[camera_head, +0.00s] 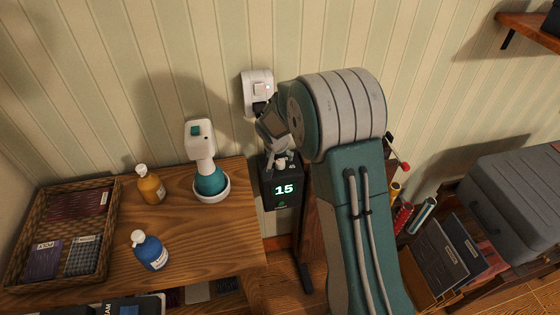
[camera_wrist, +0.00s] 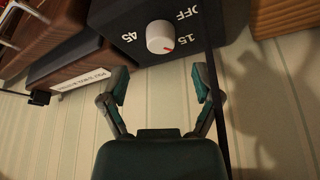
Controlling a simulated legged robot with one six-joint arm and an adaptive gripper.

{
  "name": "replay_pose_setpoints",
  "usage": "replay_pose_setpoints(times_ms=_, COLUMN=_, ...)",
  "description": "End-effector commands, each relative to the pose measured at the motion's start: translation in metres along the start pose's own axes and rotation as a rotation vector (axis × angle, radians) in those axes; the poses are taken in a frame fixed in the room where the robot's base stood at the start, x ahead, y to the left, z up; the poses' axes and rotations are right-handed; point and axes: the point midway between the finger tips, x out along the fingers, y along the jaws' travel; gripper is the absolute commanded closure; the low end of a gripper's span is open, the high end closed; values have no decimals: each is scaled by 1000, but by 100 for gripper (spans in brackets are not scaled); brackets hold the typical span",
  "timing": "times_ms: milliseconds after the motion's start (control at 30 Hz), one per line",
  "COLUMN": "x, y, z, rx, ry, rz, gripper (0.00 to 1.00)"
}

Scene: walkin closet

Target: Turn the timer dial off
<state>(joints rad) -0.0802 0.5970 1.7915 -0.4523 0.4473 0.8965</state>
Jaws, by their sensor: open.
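In the wrist view the timer face (camera_wrist: 112,15) carries a white round dial (camera_wrist: 160,37) with labels OFF, 15 and 45. The dial's red mark points to the lower right in that picture, on the side of the 15 label. My gripper (camera_wrist: 160,84) is open, its two fingers spread below the dial in the picture and apart from it, with nothing between them. In the head view my arm partly hides the gripper and the timer's top.
The wooden table (camera_head: 215,235) holds a white and teal appliance (camera_head: 209,182), an orange bottle (camera_head: 151,186), a blue bottle (camera_head: 150,251) and a wicker basket (camera_head: 112,200). A grey case (camera_head: 512,195) stands right.

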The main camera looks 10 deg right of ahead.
Motion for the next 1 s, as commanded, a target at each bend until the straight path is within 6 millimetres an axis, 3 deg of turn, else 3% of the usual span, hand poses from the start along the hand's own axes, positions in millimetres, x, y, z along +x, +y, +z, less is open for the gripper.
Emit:
replay_pose_setpoints(times_ms=100, x=23, y=0, z=1, rx=-1, ry=-2, rz=2, gripper=19)
replay_pose_setpoints(times_ms=300, x=47, y=0, z=0, rx=-1, ry=0, rz=1, gripper=19)
replay_pose_setpoints(times_ms=667, x=53, y=0, z=0, rx=0, ry=1, rz=0, gripper=19)
replay_pose_setpoints(times_ms=767, x=52, y=0, z=0, rx=0, ry=1, rz=0, gripper=59)
replay_pose_setpoints(times_ms=800, x=52, y=0, z=0, rx=0, ry=1, rz=0, gripper=77)
replay_pose_setpoints(times_ms=867, x=53, y=0, z=0, rx=0, ry=0, rz=0, gripper=100)
replay_pose_setpoints(times_ms=1000, x=53, y=0, z=0, rx=-1, ry=0, rz=-1, gripper=100)
